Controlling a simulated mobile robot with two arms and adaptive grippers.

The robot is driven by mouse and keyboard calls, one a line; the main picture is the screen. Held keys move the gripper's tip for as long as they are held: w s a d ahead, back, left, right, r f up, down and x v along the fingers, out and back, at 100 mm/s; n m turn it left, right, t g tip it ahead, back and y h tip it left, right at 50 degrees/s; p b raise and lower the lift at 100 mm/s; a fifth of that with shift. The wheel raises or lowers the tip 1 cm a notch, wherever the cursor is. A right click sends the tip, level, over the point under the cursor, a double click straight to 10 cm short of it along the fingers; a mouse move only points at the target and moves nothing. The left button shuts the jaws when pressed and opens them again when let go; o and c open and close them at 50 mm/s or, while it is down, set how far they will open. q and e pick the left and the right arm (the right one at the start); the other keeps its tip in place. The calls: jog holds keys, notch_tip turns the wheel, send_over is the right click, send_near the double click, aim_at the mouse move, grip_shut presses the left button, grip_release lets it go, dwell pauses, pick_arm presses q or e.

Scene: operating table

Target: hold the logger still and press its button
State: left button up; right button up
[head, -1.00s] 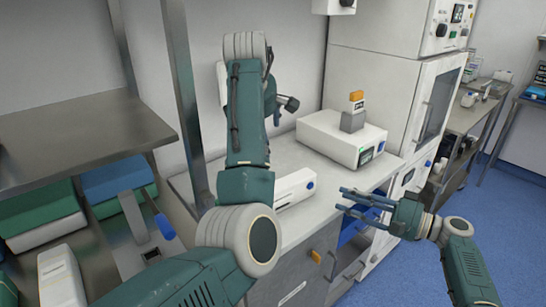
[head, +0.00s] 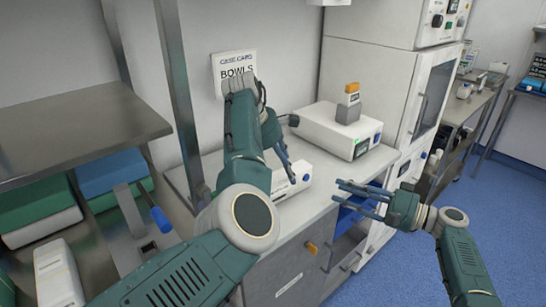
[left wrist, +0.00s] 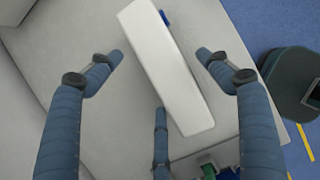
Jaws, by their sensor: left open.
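The logger looks to be the long white box (head: 290,180) with a blue button (head: 306,178) on its end, lying on the counter. In the left wrist view the white box (left wrist: 165,65) lies between and below the spread fingers, with a blue part at its far side. My left gripper (head: 284,160) is open above the box, partly hidden by its own arm; it also shows in the left wrist view (left wrist: 160,73). I cannot see it touching the box. My right gripper (head: 345,194) is open and empty, off the counter's front edge, right of the box.
A white instrument (head: 335,130) with a green display stands behind on the counter (head: 325,190), carrying a grey block and an orange-topped item (head: 351,95). A "BOWLS" card (head: 234,72) is on the wall. A metal post (head: 180,100) stands left of my left arm. An open blue drawer (head: 350,215) is below.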

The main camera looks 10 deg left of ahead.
aim_at(280, 172)
pick_arm(q)
jog(key=shift+x, duration=1.5)
jog(key=c, duration=1.6)
pick_arm(e)
jog(key=shift+c, duration=0.5)
pick_arm(q)
jog(key=shift+o, duration=0.2)
pick_arm(e)
grip_shut()
